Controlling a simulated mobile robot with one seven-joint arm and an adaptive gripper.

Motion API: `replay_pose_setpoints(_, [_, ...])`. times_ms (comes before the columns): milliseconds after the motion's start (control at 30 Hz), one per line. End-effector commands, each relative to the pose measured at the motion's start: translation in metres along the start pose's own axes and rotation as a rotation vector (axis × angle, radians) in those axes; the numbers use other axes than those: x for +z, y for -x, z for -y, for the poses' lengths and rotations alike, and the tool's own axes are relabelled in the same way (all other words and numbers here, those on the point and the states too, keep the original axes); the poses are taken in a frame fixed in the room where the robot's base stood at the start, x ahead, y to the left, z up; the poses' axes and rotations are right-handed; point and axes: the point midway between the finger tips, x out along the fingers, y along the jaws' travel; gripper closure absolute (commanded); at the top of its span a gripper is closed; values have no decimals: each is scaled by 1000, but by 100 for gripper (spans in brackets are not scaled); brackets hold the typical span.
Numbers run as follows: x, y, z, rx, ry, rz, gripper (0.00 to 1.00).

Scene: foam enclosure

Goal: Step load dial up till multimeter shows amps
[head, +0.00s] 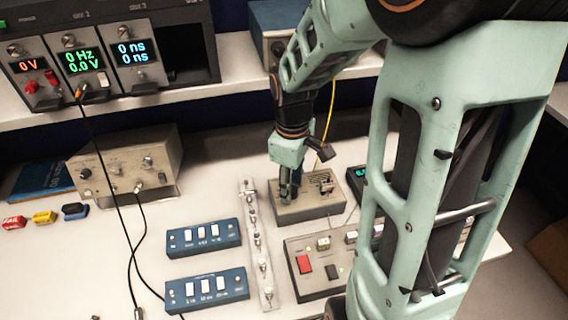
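My gripper (290,188) points down over the left part of a grey box (311,211) on the bench. Its fingertips are close to the box top, and I cannot tell whether they touch or hold anything. A load dial is not clearly visible; the gripper covers that part of the box. A dark meter with a green lit readout (362,172), perhaps the multimeter, stands right of the box. My arm hides most of it, and the reading is too small and cut off to read.
A metal strip with terminals (257,246) and two blue switch boxes (203,237) (207,290) lie to the left. A beige instrument (125,163) stands behind them. A rack (186,63) with lit displays is on the shelf. Black cables hang at left.

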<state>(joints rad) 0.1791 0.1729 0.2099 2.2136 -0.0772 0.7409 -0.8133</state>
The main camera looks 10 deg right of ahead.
Motion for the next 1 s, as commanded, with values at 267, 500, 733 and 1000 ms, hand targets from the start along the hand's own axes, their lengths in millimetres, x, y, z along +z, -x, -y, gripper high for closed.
replay_pose_setpoints(267, [0,-7,0,0,0,0,62])
replay_pose_setpoints(500, [0,-6,0,0,0,0,77])
replay_pose_setpoints(733, [0,-6,0,0,0,0,100])
replay_pose_setpoints(1000, [0,-6,0,1,-28,1,100])
